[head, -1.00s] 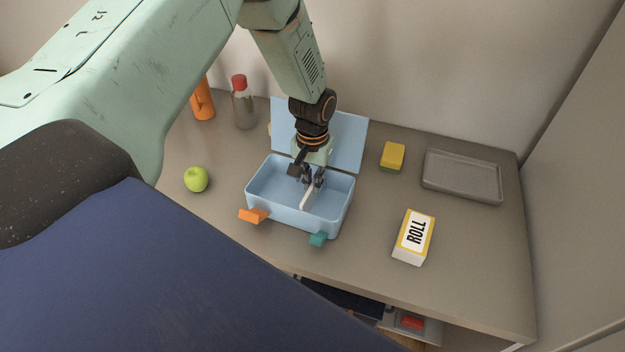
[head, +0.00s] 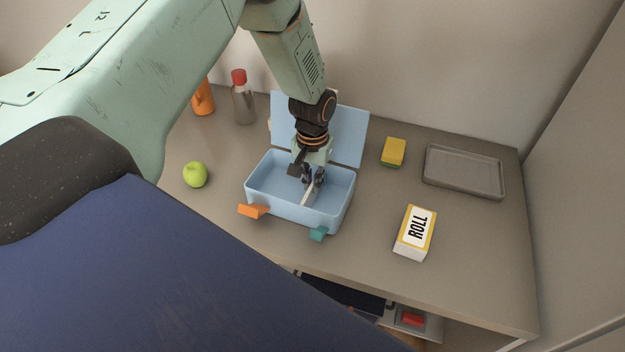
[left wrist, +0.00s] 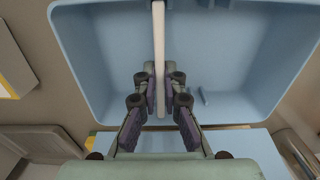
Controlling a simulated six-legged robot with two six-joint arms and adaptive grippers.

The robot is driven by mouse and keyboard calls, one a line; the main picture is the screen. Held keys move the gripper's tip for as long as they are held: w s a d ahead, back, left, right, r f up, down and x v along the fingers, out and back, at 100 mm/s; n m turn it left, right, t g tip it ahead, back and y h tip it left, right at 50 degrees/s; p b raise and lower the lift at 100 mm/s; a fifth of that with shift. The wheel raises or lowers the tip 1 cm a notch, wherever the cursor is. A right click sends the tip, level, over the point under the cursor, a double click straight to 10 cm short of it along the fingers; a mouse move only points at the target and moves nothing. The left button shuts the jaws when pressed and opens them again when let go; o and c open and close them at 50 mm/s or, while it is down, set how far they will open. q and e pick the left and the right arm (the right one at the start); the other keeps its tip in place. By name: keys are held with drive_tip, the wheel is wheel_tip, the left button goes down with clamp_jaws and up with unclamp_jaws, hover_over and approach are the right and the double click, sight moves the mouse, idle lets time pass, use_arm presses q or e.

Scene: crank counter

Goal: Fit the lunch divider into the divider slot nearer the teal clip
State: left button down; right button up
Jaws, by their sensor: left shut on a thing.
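The light blue lunch box (head: 262,193) stands open, with its lid (head: 349,137) raised behind it. An orange clip (head: 254,211) and a teal clip (head: 318,233) are on its front side, teal to the right. My left gripper (head: 314,181) is shut on the thin off-white lunch divider (head: 308,195), upright inside the box and right of its middle. In the left wrist view the divider (left wrist: 159,45) runs between the fingertips (left wrist: 160,95). A small rib (left wrist: 205,97) shows to its right. The divider's lower edge and its seating are hidden. My right gripper is not in view.
A green apple (head: 195,174), a red-capped bottle (head: 243,102) and an orange bottle (head: 203,98) stand left. The counter is clear between lunch box and ROLL box.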

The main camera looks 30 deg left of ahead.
sight(312, 184)
use_arm(q)
drive_tip(key=c, duration=1.4)
unclamp_jaws()
drive_tip(key=shift+r, duration=0.1)
wheel_tip(312, 184, up, 12)
drive_tip(key=shift+f, duration=0.1)
